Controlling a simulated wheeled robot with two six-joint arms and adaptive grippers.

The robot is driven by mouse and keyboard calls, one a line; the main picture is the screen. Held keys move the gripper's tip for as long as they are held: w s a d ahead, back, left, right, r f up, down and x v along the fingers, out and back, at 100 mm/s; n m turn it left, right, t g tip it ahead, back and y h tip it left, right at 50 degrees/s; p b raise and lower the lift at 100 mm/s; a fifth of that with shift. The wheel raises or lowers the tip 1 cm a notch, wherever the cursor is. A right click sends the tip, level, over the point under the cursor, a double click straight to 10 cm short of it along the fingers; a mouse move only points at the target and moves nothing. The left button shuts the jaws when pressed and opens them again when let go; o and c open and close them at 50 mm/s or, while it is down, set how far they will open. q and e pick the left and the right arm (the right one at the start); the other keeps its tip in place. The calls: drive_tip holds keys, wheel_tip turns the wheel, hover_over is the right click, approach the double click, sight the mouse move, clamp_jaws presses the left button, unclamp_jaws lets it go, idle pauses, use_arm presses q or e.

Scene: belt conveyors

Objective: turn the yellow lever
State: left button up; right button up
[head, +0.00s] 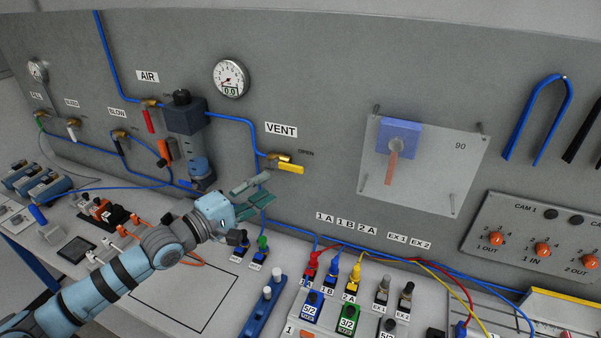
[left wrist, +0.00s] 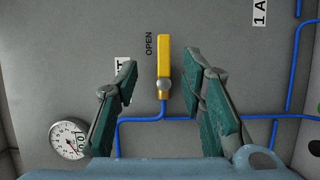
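The yellow lever (head: 291,169) sits on a brass valve under the VENT label, pointing right beside the word OPEN on the grey wall panel. In the left wrist view the yellow lever (left wrist: 164,56) stands between my two fingers and apart from both. My left gripper (head: 258,190) is open, just below and left of the lever in the head view. It also shows in the left wrist view (left wrist: 158,72), with green fingers spread wide and nothing held. My right gripper is in neither view.
A blue hose (head: 229,116) runs along the wall to the valve. A round gauge (head: 231,78) and a dark filter unit (head: 186,125) are on the wall to the left. Below, the bench carries a blue rack (head: 264,311) and several coloured plugs and modules.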

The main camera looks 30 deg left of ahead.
sight(296, 171)
use_arm(q)
drive_tip(key=b+x, duration=0.2)
drive_tip(key=x, duration=0.1)
drive_tip(key=b+x, duration=0.2)
drive_tip(key=x, duration=0.2)
drive_tip(key=f+b+x, duration=0.1)
drive_tip(key=b+x, duration=0.2)
drive_tip(key=x, duration=0.1)
drive_tip(key=shift+w, duration=0.3)
drive_tip(key=shift+r, duration=0.1)
drive_tip(key=shift+s+r, duration=0.15)
drive_tip(key=shift+r, duration=0.05)
drive_tip(key=shift+f, duration=0.1)
clamp_jaws()
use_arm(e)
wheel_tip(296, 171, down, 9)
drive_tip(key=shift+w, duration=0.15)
